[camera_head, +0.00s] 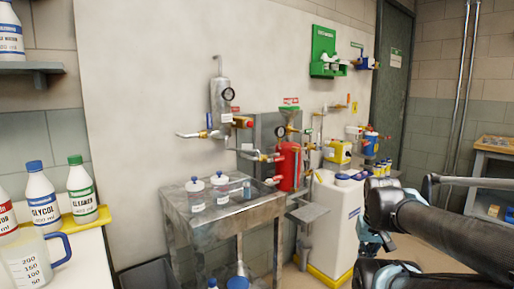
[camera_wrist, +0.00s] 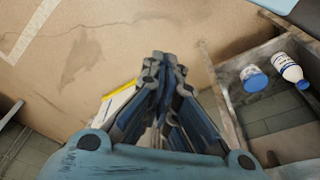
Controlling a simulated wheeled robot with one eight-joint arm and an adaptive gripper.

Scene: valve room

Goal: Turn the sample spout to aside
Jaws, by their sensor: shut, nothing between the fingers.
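A steel sample vessel (camera_head: 220,100) with a dark gauge hangs on the pale wall panel. A thin spout pipe (camera_head: 190,134) sticks out to the left below it, above the steel sink table. I take this as the sample spout, but its label is too small to read. My gripper (camera_wrist: 165,62) is shut and empty in the wrist view, pointing over the floor. In the head view only part of my gripper shows beside my dark arm at the lower right, well apart from the spout. The spout is out of the wrist view.
Jars (camera_head: 197,194) stand on the steel sink table (camera_head: 190,224). Right of it are a red tank (camera_head: 289,167) and a white container (camera_head: 327,225). The wrist view shows bare floor (camera_wrist: 90,50) and a white bottle (camera_wrist: 287,66) on a low shelf. A counter with bottles stands left.

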